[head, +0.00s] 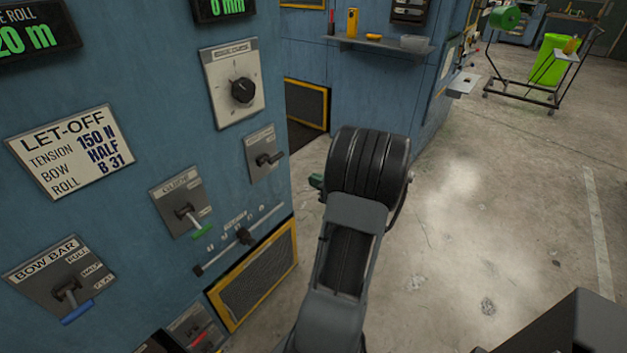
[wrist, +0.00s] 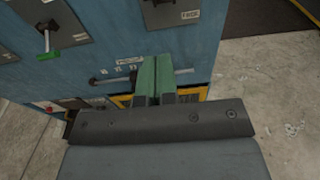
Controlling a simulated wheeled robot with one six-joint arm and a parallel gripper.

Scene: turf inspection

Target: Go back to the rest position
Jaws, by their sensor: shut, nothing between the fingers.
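My gripper (wrist: 156,78) shows in the wrist view with its two green fingers pressed together and nothing between them. In the head view only a small green bit of my gripper (head: 317,182) shows, left of my dark arm, which hides the rest. The fingers point toward the blue machine panel (wrist: 95,70), in front of the horizontal slider (wrist: 112,79). I cannot tell from the wrist view how large the gap to the panel is. In the head view the slider (head: 240,238) runs along the lower panel, left of my arm.
The panel carries a green-handled lever (head: 190,218), a blue-handled bow bar lever (head: 72,298), a round knob (head: 242,91) and a small dark switch (head: 266,159). A yellow-framed grille (head: 258,277) is below. Open concrete floor (head: 480,230) lies right. A cart (head: 540,75) stands far back.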

